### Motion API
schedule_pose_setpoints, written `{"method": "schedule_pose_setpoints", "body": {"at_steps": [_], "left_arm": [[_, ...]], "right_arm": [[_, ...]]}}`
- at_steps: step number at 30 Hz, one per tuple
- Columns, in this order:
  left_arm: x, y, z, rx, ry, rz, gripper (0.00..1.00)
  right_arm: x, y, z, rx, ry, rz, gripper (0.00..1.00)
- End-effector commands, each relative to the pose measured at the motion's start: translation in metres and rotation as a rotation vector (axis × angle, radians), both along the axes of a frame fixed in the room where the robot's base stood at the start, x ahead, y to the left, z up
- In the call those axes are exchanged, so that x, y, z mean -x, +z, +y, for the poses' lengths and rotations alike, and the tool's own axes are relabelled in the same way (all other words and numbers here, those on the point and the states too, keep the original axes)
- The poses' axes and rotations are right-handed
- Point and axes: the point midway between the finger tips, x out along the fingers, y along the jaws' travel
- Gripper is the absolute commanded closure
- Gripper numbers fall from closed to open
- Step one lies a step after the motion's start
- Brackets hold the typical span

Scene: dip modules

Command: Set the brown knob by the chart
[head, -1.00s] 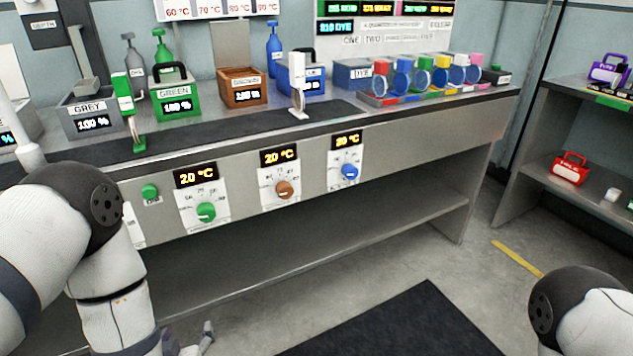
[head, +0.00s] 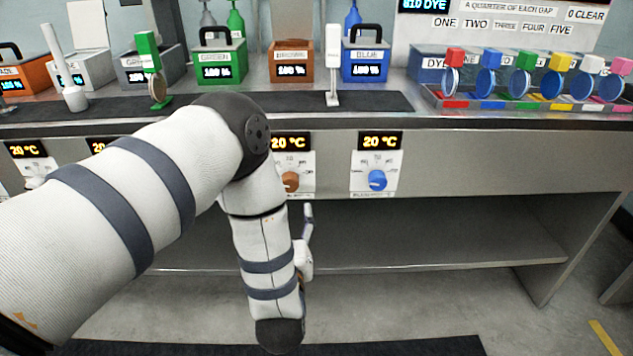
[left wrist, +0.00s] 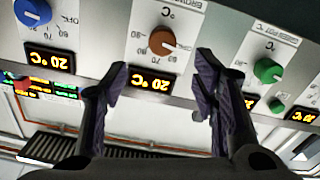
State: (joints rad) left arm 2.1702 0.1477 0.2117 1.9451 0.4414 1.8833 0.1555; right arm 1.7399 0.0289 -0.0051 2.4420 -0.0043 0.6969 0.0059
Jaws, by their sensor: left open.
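The brown knob (head: 290,180) is on the front panel under a display (head: 290,143) that reads 20 °C. My left arm partly covers its plate in the head view. The left wrist view shows the brown knob (left wrist: 162,42) upside down with its dial marks around it. My left gripper (left wrist: 160,78) is open and empty, its two fingers apart below the knob in that picture and not touching it. In the head view only a little of the left gripper (head: 307,222) shows, below the panel edge. The temperature chart is not in view now. My right gripper is not in view.
A blue knob (head: 377,180) sits to the right of the brown one. A green knob (left wrist: 268,71) sits on its other side. Tanks, including a brown tank (head: 292,62), stand on the bench above. The lower shelf (head: 440,232) is empty.

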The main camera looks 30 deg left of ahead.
Motion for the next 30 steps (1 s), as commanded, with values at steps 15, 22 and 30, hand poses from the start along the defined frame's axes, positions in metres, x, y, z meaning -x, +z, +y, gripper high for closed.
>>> {"method": "schedule_pose_setpoints", "body": {"at_steps": [15,22,30], "left_arm": [[-0.088,0.000,0.055,-0.001,0.003,-0.004,0.46],[-0.103,0.001,0.064,-0.001,0.002,-0.002,0.46],[-0.103,0.001,0.063,-0.001,0.002,-0.002,0.64]], "right_arm": [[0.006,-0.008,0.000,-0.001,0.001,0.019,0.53],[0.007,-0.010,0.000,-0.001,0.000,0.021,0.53],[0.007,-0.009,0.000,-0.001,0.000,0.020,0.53]]}}
